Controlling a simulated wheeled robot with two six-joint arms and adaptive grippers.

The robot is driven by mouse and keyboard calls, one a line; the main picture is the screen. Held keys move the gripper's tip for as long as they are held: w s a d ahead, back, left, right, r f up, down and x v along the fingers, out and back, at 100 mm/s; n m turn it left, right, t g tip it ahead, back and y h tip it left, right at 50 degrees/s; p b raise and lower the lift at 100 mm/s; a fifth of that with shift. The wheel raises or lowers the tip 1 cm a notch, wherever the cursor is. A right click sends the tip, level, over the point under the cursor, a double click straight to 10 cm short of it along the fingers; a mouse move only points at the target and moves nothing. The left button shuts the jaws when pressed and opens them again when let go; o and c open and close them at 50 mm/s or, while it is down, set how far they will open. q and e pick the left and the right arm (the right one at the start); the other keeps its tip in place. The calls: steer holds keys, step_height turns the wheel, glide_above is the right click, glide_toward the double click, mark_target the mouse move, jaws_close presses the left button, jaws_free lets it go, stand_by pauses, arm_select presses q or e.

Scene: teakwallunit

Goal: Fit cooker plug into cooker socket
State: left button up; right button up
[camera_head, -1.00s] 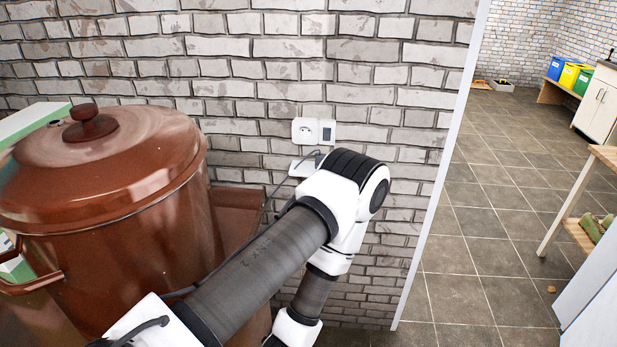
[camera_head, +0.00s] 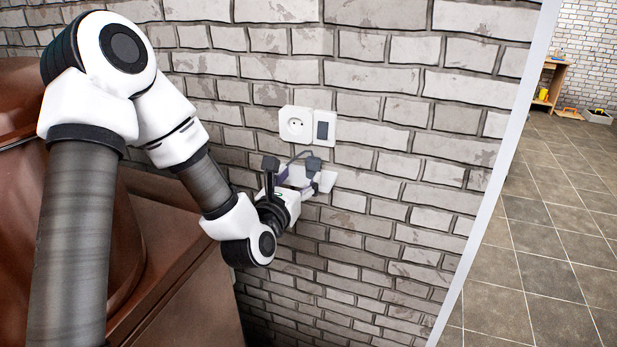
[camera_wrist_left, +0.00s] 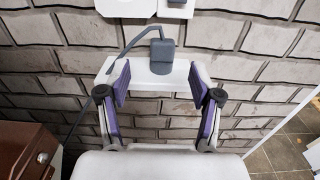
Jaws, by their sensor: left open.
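The cooker socket (camera_head: 296,123) is a white wall plate with a round recess and holes. Its lower edge shows at the top of the left wrist view (camera_wrist_left: 127,6). The grey cooker plug (camera_wrist_left: 162,55) stands on a small white wall shelf (camera_wrist_left: 150,82) below the socket, with its grey cable looping off to the left. In the head view the plug (camera_head: 313,163) is partly visible past my gripper. My left gripper (camera_wrist_left: 159,82) is open, its purple-padded fingers apart at the shelf's front, with the plug beyond and between them. My right gripper is not in view.
A white plate with a dark switch (camera_head: 324,129) adjoins the socket on its right. The brick wall is close ahead; open tiled floor (camera_head: 560,220) lies right of the wall's end.

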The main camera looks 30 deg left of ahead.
mark_target(311, 162)
arm_select(q)
steer(key=p+x, duration=0.1)
steer(key=x, duration=0.2)
steer(key=p+x, duration=0.1)
steer(key=x, duration=0.3)
steer(key=shift+d+r, duration=0.15)
steer(key=shift+r, duration=0.05)
steer(key=shift+w, duration=0.4)
steer(key=shift+w+f, duration=0.15)
steer(key=c, duration=1.2)
